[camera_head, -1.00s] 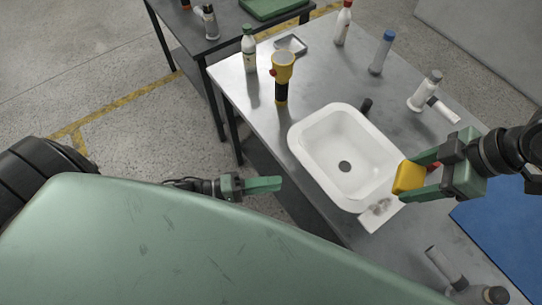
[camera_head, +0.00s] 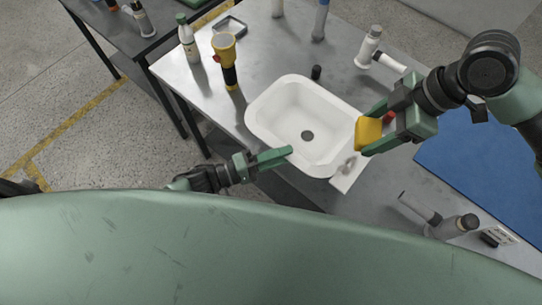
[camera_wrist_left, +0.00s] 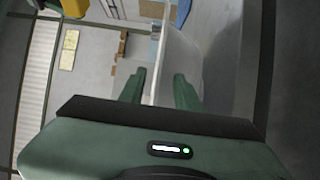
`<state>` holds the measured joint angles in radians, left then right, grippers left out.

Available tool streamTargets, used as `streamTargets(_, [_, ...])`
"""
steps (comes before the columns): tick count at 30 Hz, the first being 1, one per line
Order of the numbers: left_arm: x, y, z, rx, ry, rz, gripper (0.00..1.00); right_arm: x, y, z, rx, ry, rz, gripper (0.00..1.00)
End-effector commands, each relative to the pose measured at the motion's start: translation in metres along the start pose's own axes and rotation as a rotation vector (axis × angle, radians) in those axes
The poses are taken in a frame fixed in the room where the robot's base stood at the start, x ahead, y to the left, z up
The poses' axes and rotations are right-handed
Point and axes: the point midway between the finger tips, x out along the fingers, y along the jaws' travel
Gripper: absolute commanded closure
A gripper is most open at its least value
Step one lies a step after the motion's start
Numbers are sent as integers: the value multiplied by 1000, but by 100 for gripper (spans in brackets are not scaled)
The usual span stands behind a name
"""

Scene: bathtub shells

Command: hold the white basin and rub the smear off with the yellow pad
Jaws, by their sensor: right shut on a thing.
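The white basin (camera_head: 262,108) sits on the grey metal table. A grey smear (camera_head: 350,165) is on the flat white ledge at its near right corner. My right gripper (camera_head: 366,128) is shut on the yellow pad (camera_head: 367,134), above the basin's right rim and apart from the smear. My left gripper (camera_head: 287,153) is at the basin's near left edge. In the left wrist view its fingers (camera_wrist_left: 158,88) are apart, with a thin white edge, likely the basin's, between them. Whether they touch it cannot be told.
A yellow torch (camera_head: 224,47) and a white bottle (camera_head: 189,45) stand at the table's back left. A small dark cylinder (camera_head: 316,72) is behind the basin. White fittings (camera_head: 368,48) and a blue mat (camera_head: 470,150) lie to the right. A grey cylinder (camera_head: 455,227) is in front.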

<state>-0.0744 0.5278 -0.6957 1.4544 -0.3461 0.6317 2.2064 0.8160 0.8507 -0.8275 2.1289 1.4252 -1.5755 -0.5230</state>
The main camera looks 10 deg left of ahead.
Motion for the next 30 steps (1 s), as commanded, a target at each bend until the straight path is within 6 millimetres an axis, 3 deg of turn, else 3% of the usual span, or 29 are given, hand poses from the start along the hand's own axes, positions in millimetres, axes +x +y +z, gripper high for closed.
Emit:
streamTargets(8, [2, 0, 0, 0, 0, 0, 67, 0, 0, 0, 0, 0, 0, 70])
streamTargets(12, [2, 0, 0, 0, 0, 0, 100, 0, 0, 0, 0, 0, 0, 70])
streamTargets(30, [1, -2, 0, 0, 1, -3, 100, 0, 0, 0, 0, 0, 0, 70])
